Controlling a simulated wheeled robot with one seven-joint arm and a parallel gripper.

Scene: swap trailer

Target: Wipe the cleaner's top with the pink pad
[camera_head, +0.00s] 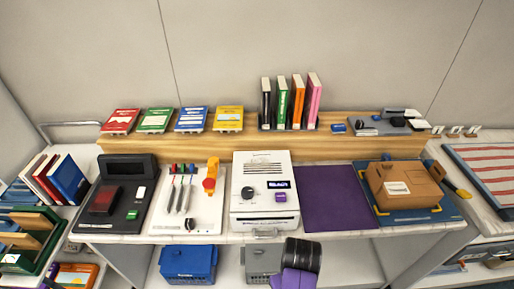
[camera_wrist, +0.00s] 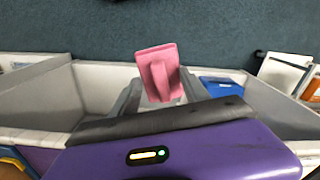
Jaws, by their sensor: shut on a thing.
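A white boxy machine (camera_head: 248,170) with top slots, a black knob, a small display and a purple button stands mid-counter in the head view; it looks like the cleaner. The pink pad (camera_wrist: 150,53) shows in the wrist view, with a raised pink grip on its face. My gripper (camera_wrist: 160,84) is shut on this grip, a grey finger on each side. In the head view my black and purple wrist is at the bottom, in front of and below the machine; the fingers and pad are hidden there.
A white tool board (camera_head: 205,215) and a black terminal (camera_head: 118,167) stand left of the machine. A purple mat (camera_head: 335,198) lies bare to its right, then a cardboard box (camera_head: 405,185). A wooden shelf (camera_head: 370,149) with books runs behind. Blue (camera_head: 188,263) and grey bins sit below.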

